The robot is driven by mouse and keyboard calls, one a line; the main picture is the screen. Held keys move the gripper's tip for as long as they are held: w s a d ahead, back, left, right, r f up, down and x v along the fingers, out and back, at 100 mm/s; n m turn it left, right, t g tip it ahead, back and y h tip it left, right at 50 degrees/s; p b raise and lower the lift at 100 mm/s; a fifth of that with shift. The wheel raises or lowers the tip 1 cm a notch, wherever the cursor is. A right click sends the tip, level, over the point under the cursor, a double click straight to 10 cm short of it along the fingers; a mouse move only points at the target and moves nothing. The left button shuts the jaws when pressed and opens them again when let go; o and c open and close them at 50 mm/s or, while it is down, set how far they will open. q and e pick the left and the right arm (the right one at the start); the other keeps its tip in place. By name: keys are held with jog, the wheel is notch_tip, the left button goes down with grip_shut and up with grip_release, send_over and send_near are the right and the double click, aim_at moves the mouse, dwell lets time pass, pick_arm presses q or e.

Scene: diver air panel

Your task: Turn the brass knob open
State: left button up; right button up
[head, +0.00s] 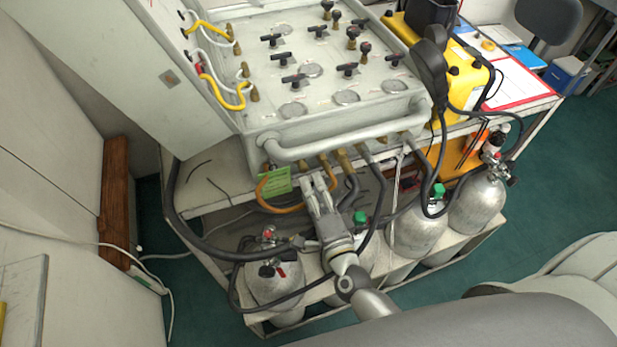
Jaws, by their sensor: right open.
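The grey air panel (335,75) stands on a bench, with several black-handled valves on its top and a thick grey rail along its front. Brass fittings (343,158) with hoses show under the rail; I cannot tell which brass piece is the knob. My right gripper (316,182) reaches up from below, just under these fittings and right of a green tag (276,181). It is open, with nothing seen between its fingers. Whether its tips touch a fitting is too small to tell. My left gripper is not in view.
Silver gas cylinders (416,232) with valves and black hoses stand in a white rack below. An orange hose (270,202) loops left of the right gripper. A yellow case (468,82) and a red-edged clipboard (510,85) lie to the right.

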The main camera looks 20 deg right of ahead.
jog(key=s, duration=0.7)
jog(key=shift+s, duration=0.4)
jog(key=shift+f, duration=0.15)
